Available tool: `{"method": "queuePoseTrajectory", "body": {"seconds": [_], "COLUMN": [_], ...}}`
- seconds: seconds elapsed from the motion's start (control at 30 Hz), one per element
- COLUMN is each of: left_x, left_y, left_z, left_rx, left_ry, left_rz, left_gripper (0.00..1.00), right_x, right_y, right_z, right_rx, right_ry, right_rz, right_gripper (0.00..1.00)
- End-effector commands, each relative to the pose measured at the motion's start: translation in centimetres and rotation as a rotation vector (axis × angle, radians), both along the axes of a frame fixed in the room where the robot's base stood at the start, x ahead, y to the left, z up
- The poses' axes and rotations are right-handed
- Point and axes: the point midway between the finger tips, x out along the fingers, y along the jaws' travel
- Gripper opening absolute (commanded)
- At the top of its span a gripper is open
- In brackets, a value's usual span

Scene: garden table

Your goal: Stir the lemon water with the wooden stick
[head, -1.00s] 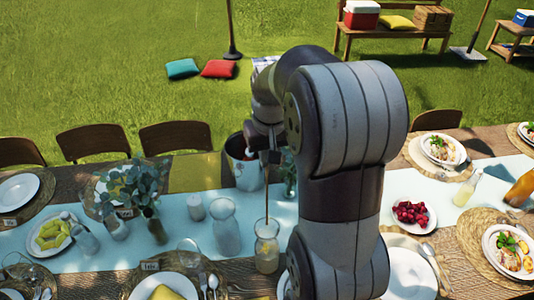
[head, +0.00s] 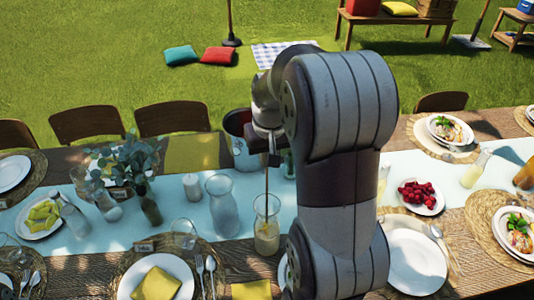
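A glass jar of pale lemon water (head: 266,230) stands on the table just left of my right arm. The thin wooden stick (head: 267,185) is upright, with its lower end inside the jar. My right gripper (head: 268,148) is above the jar, at the stick's top end. It appears shut on the stick; its fingertips are small and partly hidden by my arm. My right arm covers the table right of the jar. My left gripper is not in view.
A larger glass carafe (head: 222,205) and a white candle (head: 192,187) stand left of the jar. A metal bucket (head: 243,155) stands behind it. A plate with a yellow napkin (head: 158,284) lies front left. A plate of red berries (head: 420,196) is right of my arm.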

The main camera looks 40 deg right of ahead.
Motion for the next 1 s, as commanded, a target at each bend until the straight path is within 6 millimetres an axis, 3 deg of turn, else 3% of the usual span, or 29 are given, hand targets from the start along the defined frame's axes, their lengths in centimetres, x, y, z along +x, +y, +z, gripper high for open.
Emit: {"method": "queuePoseTrajectory", "body": {"seconds": [0.1, 1.0], "left_x": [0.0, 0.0], "left_y": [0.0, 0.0], "left_z": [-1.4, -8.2], "left_rx": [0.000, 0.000], "left_ry": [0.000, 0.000], "left_rz": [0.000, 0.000], "left_gripper": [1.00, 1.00], "right_x": [0.0, 0.0], "right_y": [0.0, 0.0], "right_z": [-1.8, -11.6], "right_rx": [0.000, 0.000], "right_ry": [0.001, 0.001], "right_rz": [0.000, 0.000], "right_gripper": [0.00, 0.00]}}
